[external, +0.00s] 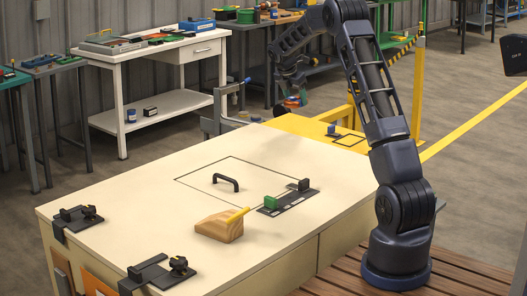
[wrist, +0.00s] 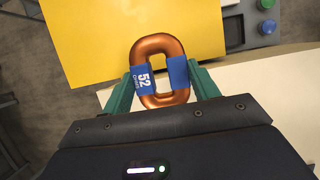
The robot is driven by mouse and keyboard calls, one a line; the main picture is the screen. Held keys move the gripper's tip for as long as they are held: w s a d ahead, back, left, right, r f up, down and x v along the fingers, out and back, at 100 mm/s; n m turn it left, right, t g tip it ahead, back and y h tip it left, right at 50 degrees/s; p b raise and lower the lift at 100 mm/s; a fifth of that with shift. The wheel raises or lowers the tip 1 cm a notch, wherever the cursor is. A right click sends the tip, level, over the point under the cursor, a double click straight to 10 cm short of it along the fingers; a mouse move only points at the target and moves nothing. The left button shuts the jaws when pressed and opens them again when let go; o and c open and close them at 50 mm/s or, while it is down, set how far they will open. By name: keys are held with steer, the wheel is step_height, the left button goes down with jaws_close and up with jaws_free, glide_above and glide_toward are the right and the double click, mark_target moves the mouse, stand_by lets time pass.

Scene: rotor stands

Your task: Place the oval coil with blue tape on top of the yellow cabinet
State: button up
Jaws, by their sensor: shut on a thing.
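The oval coil (wrist: 159,99) is copper coloured with blue tape bands on its two long sides, one printed with "52". In the wrist view my gripper (wrist: 158,85) has its green fingers shut on it, one at each taped side. In the external view my gripper (external: 292,100) is small and holds the coil above the far edge of the workbench, near the yellow cabinet. The yellow cabinet (wrist: 110,40) fills the upper left of the wrist view, and its yellow top (external: 310,125) shows behind the workbench in the external view. The coil appears above the cabinet's near edge.
The cream workbench (external: 120,215) carries a black handle (external: 226,181), a wooden block (external: 218,228) and a green-and-black fixture (external: 285,197). A grey vise-like frame (external: 222,112) stands left of the cabinet.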

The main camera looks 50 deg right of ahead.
steer(key=s+d+f, duration=0.2)
steer(key=s+d, duration=0.3)
steer(key=d, duration=0.5)
step_height(320, 180, down, 19)
steer(key=shift+w+f, duration=0.1)
steer(key=shift+f, duration=0.1)
steer(key=o, duration=1.2)
